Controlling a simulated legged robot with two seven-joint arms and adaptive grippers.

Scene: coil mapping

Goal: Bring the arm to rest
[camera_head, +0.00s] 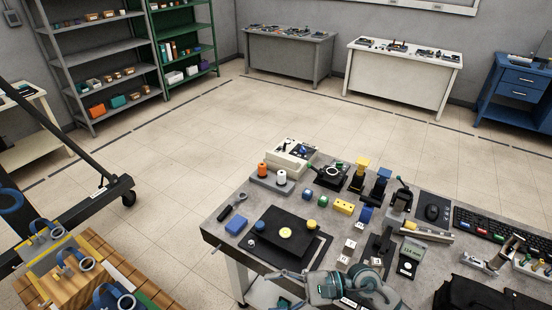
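A grey-green arm part of mine (345,285) shows at the bottom edge, over the near side of the workbench (222,215). It seems to belong to my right arm. What looks like its gripper (285,277) points left, close to the near edge of a black plate (287,234) with a yellow disc on it. I see nothing held there, but the fingers are too small and cut off to tell if they are open. My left gripper is not in view.
A keyboard (490,225) and a black case (480,297) are at right. A wooden pallet (125,272) with blue-handled parts stands left. The floor behind is clear.

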